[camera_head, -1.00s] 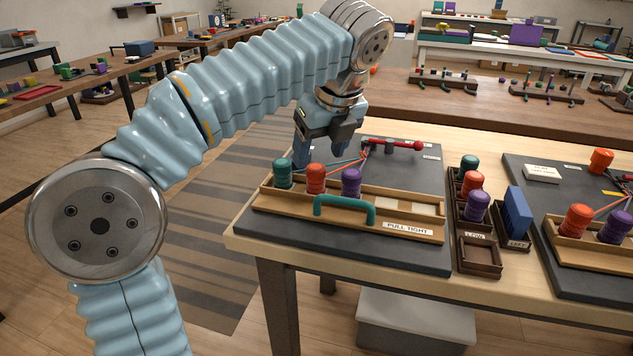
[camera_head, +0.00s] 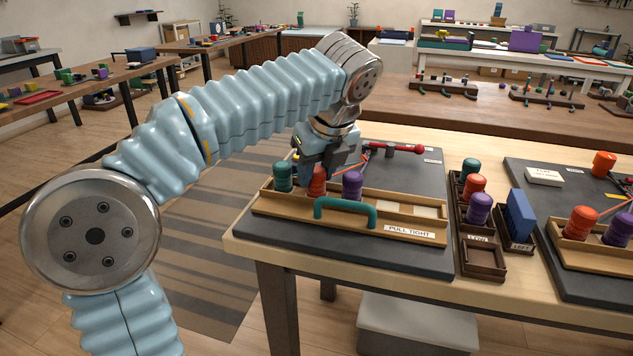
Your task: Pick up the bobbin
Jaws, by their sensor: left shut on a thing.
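My left gripper (camera_head: 316,174) reaches down over the wooden tray (camera_head: 270,206) on the near board. It is shut on the orange-red bobbin (camera_head: 317,187), the middle one of three in a row. The gripper covers the upper part of this bobbin. A teal bobbin (camera_head: 283,178) stands close on its left and a purple bobbin (camera_head: 352,186) on its right. The orange-red bobbin still appears to be at the tray's level. My right gripper is out of view.
A teal handle (camera_head: 345,212) arches at the tray's front. A red-knobbed bar (camera_head: 395,148) lies behind. To the right stand a dark rack with teal, orange and purple bobbins (camera_head: 478,208), a blue block (camera_head: 519,215) and a second board (camera_head: 592,265) with bobbins.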

